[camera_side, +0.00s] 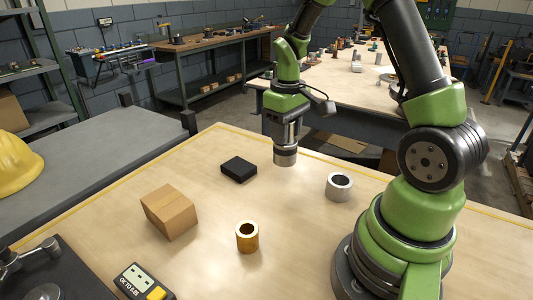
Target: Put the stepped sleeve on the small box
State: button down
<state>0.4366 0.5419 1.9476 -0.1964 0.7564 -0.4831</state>
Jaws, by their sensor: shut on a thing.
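My gripper (286,147) is shut on the stepped sleeve (285,158), a grey metal cylinder with a wider lower end. It hangs upright above the table, clear of other things. The jaws are small in this view, and the sleeve's upper part is partly hidden by them. The small box (168,213) is a brown cardboard box, closed and turned at an angle, on the table left of and nearer the camera than my gripper.
On the table (310,255) are a flat black block (239,169), a brass ring (247,237), a silver ring (339,187) and a meter with a yellow button (145,282). A dark plate with a metal fixture (48,270) is at front left. Bare wood lies between them.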

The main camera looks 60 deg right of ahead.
jog(key=w+a+r+n, duration=0.1)
jog(key=w+a+r, duration=0.1)
jog(key=w+a, duration=0.35)
jog(key=w+a+r, duration=0.2)
jog(key=w+a, duration=0.1)
jog(key=a, duration=0.6)
jog(key=w+a+r+n, duration=0.1)
jog(key=w+a+r, duration=0.25)
jog(key=a, duration=0.45)
jog(key=f, duration=0.6)
jog(key=w+f, duration=0.1)
jog(key=f, duration=0.3)
jog(key=shift+d+f, duration=0.1)
jog(key=shift+d, duration=0.15)
jog(key=shift+f, duration=0.15)
jog(key=c, duration=0.7)
grip_release()
